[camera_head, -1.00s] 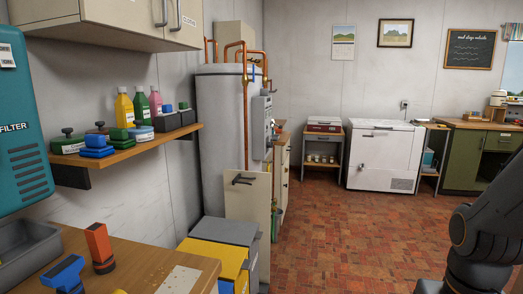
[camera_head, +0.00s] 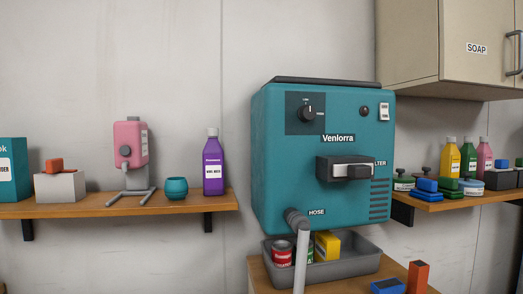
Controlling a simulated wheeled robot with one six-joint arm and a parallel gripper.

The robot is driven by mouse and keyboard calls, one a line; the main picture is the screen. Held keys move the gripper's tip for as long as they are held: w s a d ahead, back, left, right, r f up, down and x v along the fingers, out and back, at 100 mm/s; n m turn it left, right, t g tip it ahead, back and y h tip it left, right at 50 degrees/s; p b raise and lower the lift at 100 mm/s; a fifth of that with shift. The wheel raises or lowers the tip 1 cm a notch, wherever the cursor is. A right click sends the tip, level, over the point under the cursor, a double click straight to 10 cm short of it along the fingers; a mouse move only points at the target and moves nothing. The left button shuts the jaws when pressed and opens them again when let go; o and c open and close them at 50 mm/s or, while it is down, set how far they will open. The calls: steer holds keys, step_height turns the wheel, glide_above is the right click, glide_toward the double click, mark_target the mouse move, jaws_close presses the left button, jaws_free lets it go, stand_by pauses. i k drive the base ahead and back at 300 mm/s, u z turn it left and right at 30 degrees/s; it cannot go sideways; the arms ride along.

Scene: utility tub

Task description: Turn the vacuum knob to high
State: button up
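The vacuum is a teal wall-mounted box labelled Venlorra (camera_head: 290,190), right of centre in the head view. Its black knob (camera_head: 306,114) sits on a dark square panel at the upper left of the front face. The knob's exact pointing direction is hard to tell. A light switch plate (camera_head: 384,111) and a small round dark button (camera_head: 364,111) are to the right of the knob. My gripper is not in view.
A grey hose (camera_head: 301,255) hangs from the vacuum's lower front. Below, a grey tray (camera_head: 350,266) holds cans and a yellow box on a wooden bench (camera_head: 262,280). Shelves with bottles flank the vacuum on the left (camera_head: 130,204) and right (camera_head: 450,199). A beige cabinet (camera_head: 410,45) hangs at upper right.

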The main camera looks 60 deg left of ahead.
mark_target(306, 113)
steer(key=u, duration=1.9)
